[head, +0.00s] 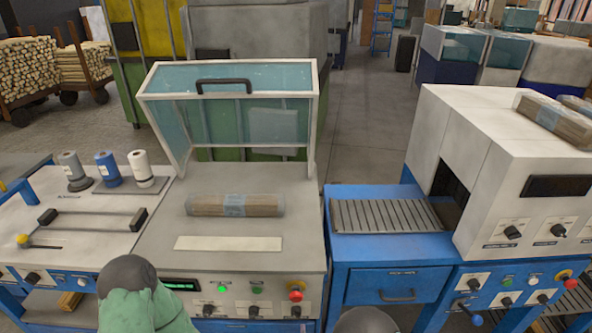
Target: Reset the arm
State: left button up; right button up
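Neither of my grippers shows in the head view. A green and dark grey rounded part, which looks like a link of my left arm (147,300), rises at the bottom left in front of the machine panel. A dark rounded part (366,321), perhaps of my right arm, just shows at the bottom edge right of centre. No fingers are visible on either, so I cannot see whether they hold anything.
A machine with a raised clear lid (232,121) stands ahead, a wrapped bundle of wooden sticks (235,205) on its top. Left is a bench with several spools (107,169). Right are a slatted conveyor (386,215) and a white tunnel machine (497,163). An open aisle lies behind.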

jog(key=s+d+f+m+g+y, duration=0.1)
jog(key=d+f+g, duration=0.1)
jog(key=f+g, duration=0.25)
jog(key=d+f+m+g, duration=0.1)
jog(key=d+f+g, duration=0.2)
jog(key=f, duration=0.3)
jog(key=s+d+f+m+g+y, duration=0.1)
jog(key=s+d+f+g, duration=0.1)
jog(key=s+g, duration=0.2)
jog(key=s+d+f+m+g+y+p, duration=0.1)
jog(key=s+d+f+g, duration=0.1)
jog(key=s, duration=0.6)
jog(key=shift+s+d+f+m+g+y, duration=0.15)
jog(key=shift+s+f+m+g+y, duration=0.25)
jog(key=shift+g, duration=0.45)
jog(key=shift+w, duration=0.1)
